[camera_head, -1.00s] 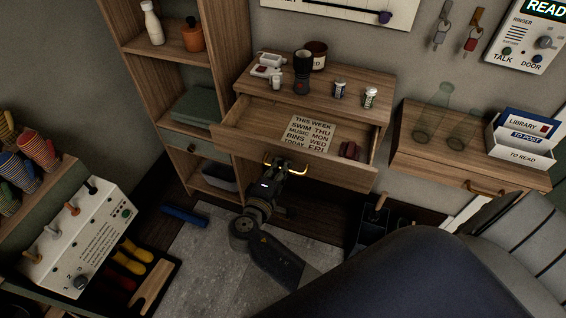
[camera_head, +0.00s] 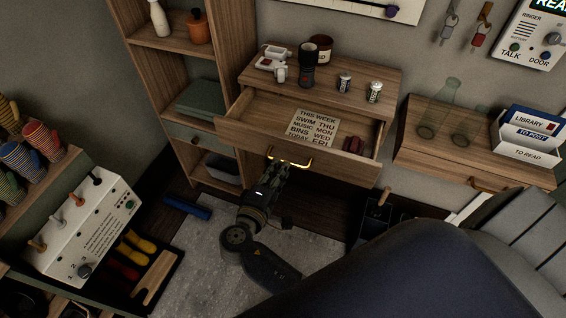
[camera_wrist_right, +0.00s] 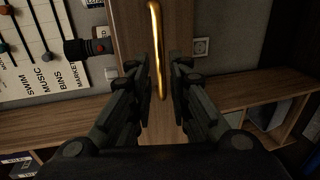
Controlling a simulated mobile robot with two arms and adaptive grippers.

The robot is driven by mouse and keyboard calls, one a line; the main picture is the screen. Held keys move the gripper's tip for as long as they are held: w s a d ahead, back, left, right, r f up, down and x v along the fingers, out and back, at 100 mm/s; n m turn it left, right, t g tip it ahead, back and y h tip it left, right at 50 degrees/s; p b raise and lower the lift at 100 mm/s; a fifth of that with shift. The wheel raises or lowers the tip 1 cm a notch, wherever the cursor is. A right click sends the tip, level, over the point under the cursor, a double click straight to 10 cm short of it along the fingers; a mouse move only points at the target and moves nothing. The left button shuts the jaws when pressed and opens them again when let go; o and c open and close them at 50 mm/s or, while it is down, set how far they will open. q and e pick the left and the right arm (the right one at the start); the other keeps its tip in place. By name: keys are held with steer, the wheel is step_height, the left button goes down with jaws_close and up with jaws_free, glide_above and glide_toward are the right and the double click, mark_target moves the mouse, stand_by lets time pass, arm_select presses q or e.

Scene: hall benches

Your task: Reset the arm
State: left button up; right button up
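My right gripper (camera_head: 276,172) is just below and in front of the brass handle (camera_head: 290,163) of the open drawer (camera_head: 252,142). In the right wrist view the two fingers of this gripper (camera_wrist_right: 158,68) are apart. The handle (camera_wrist_right: 155,40) shows upright in that view, ahead of and between the fingers, with clear gaps at both sides. The drawer is pulled out from its wooden cabinet and holds a printed card (camera_head: 314,127) and a small dark red object (camera_head: 354,144). My left gripper is not in view.
A torch (camera_head: 307,66), a jar (camera_head: 321,49) and small containers stand on the cabinet top. A shelf unit (camera_head: 232,60) is at left. A switch box (camera_head: 84,232) and gloves are at far left. A wall shelf (camera_head: 470,160) is at right. Grey mat (camera_head: 205,255) lies below.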

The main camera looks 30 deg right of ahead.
steer(key=shift+v, duration=1.25)
steer(key=s+a+f+n+g+y, duration=0.15)
steer(key=s+f+y, duration=0.35)
steer(key=f, duration=1)
steer(key=s+f+n+g+y, duration=0.1)
steer(key=s+f+g+y, duration=0.15)
steer(key=s+f, duration=0.85)
steer(key=s+d+f+m+g+y, duration=0.2)
steer(key=s+f+m, duration=0.2)
steer(key=s+f, duration=0.6)
steer(key=s+d+f+m+g+y, duration=0.2)
steer(key=s+d+f+m+g, duration=0.1)
steer(key=s+f, duration=0.6)
steer(key=s+m, duration=0.1)
steer(key=s, duration=0.2)
steer(key=shift+f, duration=0.35)
